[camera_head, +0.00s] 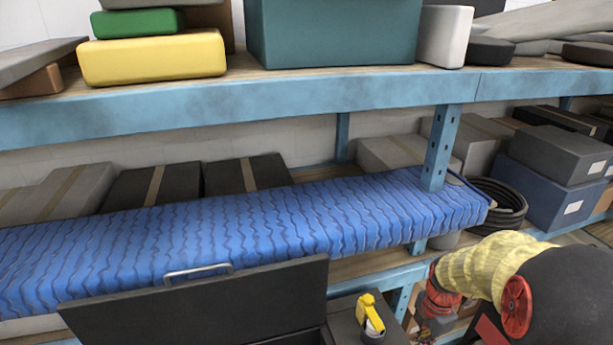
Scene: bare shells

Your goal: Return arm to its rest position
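My arm shows at the lower right, with a dark rounded link, red joint rings and a wrinkled yellow section. Its far end, with my gripper (437,306), is a small red and grey shape beside the lower shelf's blue post. No separate fingers can be made out there, so I cannot tell whether it is open or shut. I see nothing clearly held.
A blue-edged shelf (250,112) crosses above, loaded with boxes. Below it lies a ridged blue pad (240,225). A black panel with a metal handle (210,305) stands in front, beside a yellow-topped item (369,312). A black coil (500,207) lies at right.

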